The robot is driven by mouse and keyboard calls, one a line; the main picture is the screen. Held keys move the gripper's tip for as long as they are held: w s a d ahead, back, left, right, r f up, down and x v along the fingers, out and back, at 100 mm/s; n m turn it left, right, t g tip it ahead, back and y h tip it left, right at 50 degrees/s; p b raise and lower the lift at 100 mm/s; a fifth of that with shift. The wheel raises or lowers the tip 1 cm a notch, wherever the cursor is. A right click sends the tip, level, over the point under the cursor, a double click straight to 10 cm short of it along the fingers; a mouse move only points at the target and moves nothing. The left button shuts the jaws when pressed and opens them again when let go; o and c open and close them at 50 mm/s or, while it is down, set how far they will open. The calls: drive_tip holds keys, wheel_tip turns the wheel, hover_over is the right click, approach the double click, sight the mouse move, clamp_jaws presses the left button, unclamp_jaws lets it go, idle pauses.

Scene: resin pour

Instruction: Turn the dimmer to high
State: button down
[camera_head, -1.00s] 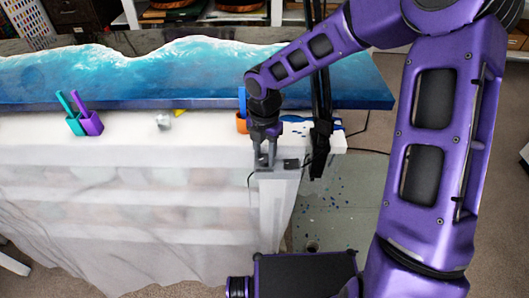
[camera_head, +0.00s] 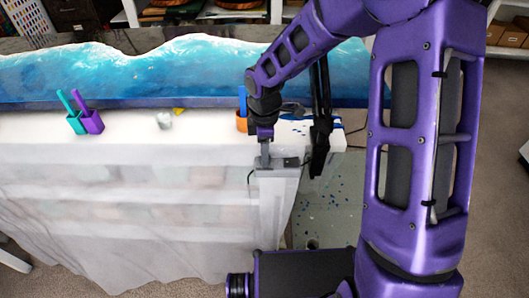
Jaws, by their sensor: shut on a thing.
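My gripper (camera_head: 265,161) points down at the right front corner of the white-covered table (camera_head: 130,152). It is shut on a small part of the grey dimmer box (camera_head: 290,162) at the table's edge. The part between the fingers, likely the dimmer's knob, is hidden by them. I cannot read the dimmer's setting. A dark cord (camera_head: 249,179) hangs beside the box on its left.
An orange cup (camera_head: 241,125) stands just behind my gripper. A black stand (camera_head: 321,120) rises close on the right. Teal (camera_head: 75,124) and purple (camera_head: 92,122) cups and a grey lump (camera_head: 164,121) sit further left. The blue wave panel (camera_head: 150,75) spans the back.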

drive_tip(key=m+b, duration=0.1)
drive_tip(key=m, duration=0.3)
drive_tip(key=shift+m, duration=1.7)
drive_tip(key=shift+c, duration=2.2)
unclamp_jaws()
wheel_tip(320, 180, up, 6)
drive_tip(key=p, duration=0.3)
drive_tip(key=shift+r, duration=1)
